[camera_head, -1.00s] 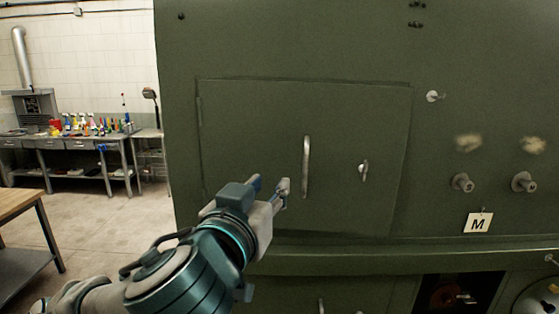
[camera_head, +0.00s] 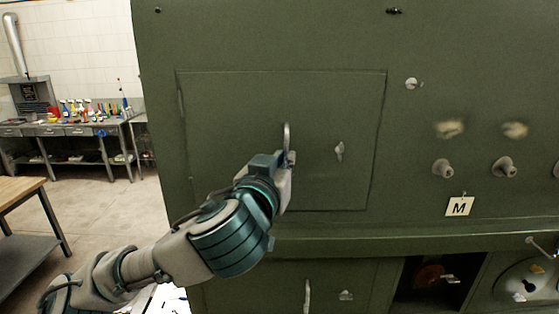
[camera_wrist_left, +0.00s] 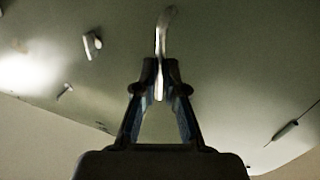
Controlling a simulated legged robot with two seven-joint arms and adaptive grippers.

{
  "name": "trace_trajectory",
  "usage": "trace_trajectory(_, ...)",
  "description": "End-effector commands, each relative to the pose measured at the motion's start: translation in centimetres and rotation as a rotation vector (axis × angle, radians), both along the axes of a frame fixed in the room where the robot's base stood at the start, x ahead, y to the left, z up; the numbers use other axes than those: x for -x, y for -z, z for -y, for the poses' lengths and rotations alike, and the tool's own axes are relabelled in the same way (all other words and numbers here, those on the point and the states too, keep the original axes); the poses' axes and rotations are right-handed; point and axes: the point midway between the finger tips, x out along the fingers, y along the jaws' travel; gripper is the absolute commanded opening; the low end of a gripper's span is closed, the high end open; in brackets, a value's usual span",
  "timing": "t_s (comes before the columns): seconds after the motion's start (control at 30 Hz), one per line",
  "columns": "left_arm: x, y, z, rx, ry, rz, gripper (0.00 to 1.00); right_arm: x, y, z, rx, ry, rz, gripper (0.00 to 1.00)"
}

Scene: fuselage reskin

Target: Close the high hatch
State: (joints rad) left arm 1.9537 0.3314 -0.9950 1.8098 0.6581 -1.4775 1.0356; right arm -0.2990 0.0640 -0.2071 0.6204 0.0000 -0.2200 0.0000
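The high hatch (camera_head: 230,110) is a green rectangular panel in the upper part of the green machine. Its edges look nearly flush with the front; I cannot tell whether a small gap is left. A vertical metal handle (camera_head: 287,132) is near its middle, with a small latch (camera_head: 339,151) to the right. My left gripper (camera_head: 287,160) is at the handle, covering its lower part in the head view. In the left wrist view the two fingertips (camera_wrist_left: 161,72) are closed around the handle (camera_wrist_left: 163,35). My right gripper is not in view.
The green machine (camera_head: 300,40) fills the middle and right. Knobs (camera_head: 504,167) and an "M" label (camera_head: 459,206) are right of the hatch. A ledge (camera_head: 420,240) runs below it, above a lower handle (camera_head: 307,297). A wooden table (camera_head: 20,195) stands at the left.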

Motion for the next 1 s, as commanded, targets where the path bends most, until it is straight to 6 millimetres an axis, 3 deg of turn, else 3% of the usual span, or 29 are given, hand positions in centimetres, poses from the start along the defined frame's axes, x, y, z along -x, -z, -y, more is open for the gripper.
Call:
trace_trajectory(0.3, -1.1, -0.1, -0.1, 0.010, -0.036, 0.007, 0.00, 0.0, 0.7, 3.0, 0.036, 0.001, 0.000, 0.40)
trace_trajectory(0.6, -2.9, -0.2, 0.2, 0.006, -0.118, 0.003, 0.00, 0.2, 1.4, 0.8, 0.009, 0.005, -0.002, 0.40)
trace_trajectory(0.77, -3.1, 0.0, 0.0, 0.007, -0.119, -0.001, 0.00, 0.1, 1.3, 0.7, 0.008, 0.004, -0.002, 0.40)
trace_trajectory(0.8, -3.1, 0.0, 0.0, 0.006, -0.120, -0.002, 0.20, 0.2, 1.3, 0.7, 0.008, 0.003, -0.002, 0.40)
trace_trajectory(0.87, -3.1, 0.0, 0.0, 0.006, -0.119, -0.002, 0.35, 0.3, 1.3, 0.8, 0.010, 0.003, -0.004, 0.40)
trace_trajectory(1.0, -2.7, -0.1, -0.1, 0.006, -0.117, 0.000, 0.35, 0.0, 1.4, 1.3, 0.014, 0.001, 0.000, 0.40)
